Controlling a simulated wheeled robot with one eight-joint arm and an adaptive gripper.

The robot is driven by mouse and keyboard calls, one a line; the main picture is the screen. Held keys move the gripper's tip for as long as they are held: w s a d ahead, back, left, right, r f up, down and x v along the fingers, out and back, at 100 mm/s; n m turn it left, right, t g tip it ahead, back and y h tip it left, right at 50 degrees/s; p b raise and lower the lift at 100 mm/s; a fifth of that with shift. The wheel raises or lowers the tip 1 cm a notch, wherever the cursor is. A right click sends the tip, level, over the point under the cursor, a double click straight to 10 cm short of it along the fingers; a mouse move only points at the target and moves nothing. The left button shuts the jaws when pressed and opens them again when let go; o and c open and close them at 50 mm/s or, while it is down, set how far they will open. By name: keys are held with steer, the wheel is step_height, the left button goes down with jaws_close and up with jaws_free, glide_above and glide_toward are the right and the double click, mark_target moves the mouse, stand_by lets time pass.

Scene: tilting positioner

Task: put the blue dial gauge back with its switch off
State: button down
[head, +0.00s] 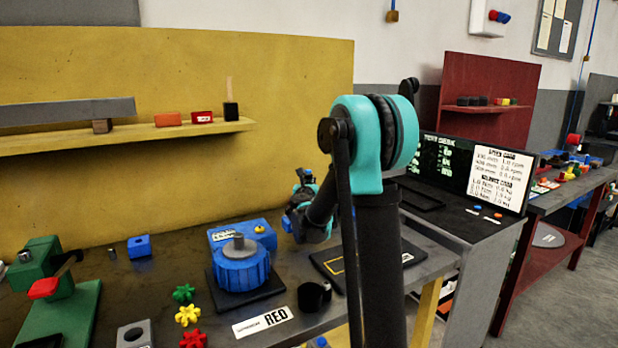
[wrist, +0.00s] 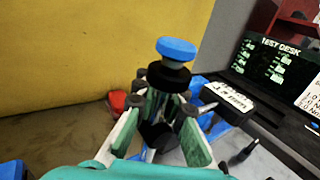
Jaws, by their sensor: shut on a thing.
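My gripper (wrist: 164,104) is shut on a dark, round-bodied thing with a blue disc on top, which I take to be the blue dial gauge (wrist: 176,50). It stands up above the fingertips in the wrist view. Its switch cannot be made out. In the head view my gripper (head: 304,205) is above the bench, right of the blue tilting positioner (head: 240,270), and the held gauge is too small to tell clearly. The positioner has a ribbed blue drum with a grey stub on top and sits on a black base.
A black mat with a yellow outline (head: 335,262) lies right of the positioner. A green press (head: 60,290) stands left. A shelf (head: 130,138) juts from the yellow panel.

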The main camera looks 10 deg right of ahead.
steer(key=shift+f, duration=2.5)
steer(key=c, duration=1.5)
jaws_free()
steer(key=shift+s+f, duration=0.1)
